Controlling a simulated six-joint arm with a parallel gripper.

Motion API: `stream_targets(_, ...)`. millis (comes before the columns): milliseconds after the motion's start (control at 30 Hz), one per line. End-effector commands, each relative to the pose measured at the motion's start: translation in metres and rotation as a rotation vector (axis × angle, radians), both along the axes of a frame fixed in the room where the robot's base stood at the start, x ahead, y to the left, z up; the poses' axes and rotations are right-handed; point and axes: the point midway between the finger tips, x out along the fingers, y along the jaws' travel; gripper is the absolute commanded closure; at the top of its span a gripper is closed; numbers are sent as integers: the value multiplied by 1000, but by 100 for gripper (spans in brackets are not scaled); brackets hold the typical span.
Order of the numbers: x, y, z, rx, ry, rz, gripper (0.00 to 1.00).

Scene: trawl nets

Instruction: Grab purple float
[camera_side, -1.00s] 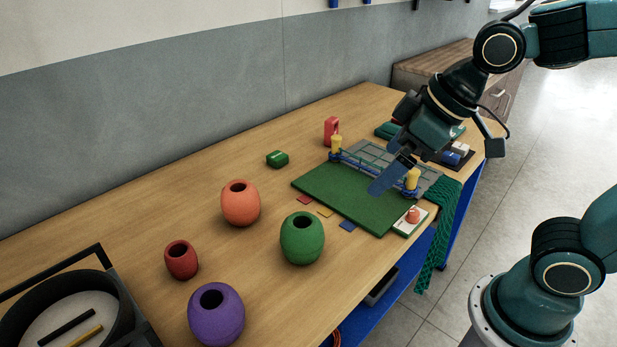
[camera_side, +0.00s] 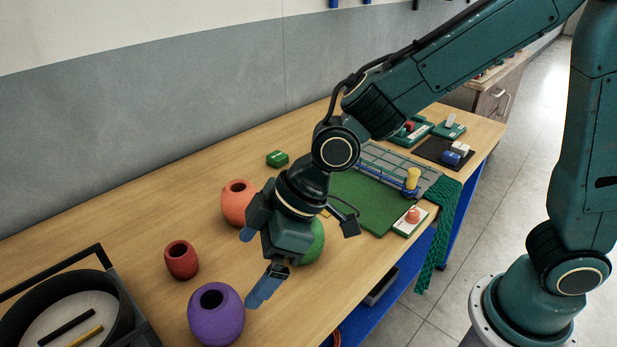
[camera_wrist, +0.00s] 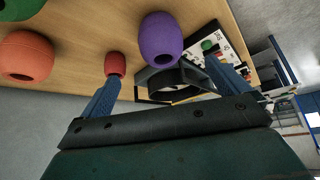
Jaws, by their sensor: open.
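The purple float (camera_side: 216,318) is a rounded barrel shape with a dark hole in its top. It stands upright on the table near the front edge in the side view. In the wrist view the purple float (camera_wrist: 161,38) shows ahead, between the two blue fingers and beyond them. My gripper (camera_side: 254,268) is open and empty, above the table, up and to the right of the purple float in the side view. Its fingers (camera_wrist: 162,90) are spread wide in the wrist view. I see no contact between the fingers and the float.
A red float (camera_side: 181,260) stands behind the purple one. An orange float (camera_side: 236,203) and a green float (camera_side: 314,243), partly hidden by my gripper, stand close by. A black round tub (camera_side: 122,322) is at the left. Bare table lies between the floats.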

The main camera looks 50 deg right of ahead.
Motion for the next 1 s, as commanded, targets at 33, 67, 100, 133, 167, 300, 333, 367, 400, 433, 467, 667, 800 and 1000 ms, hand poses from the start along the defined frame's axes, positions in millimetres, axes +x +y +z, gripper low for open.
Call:
stream_targets(33,0,2,-1,1,0,5,0)
stream_targets(67,0,2,-1,1,0,5,0)
stream_targets(100,0,2,-1,1,-1,6,0)
stream_targets(133,0,2,-1,1,-1,6,0)
stream_targets(167,0,2,-1,1,0,5,0)
stream_targets(300,1,3,-4,1,1,4,0)
stream_targets(333,1,4,-5,1,1,4,0)
stream_targets(367,2,5,-7,1,1,5,0)
stream_targets(400,3,6,-9,0,2,5,0)
stream_targets(433,3,7,-11,0,2,5,0)
stream_targets(467,4,8,-13,0,2,5,0)
stream_targets(667,10,18,-32,-1,3,5,0)
stream_targets(800,15,25,-45,-1,2,3,0)
stream_targets(1000,22,35,-63,0,2,3,0)
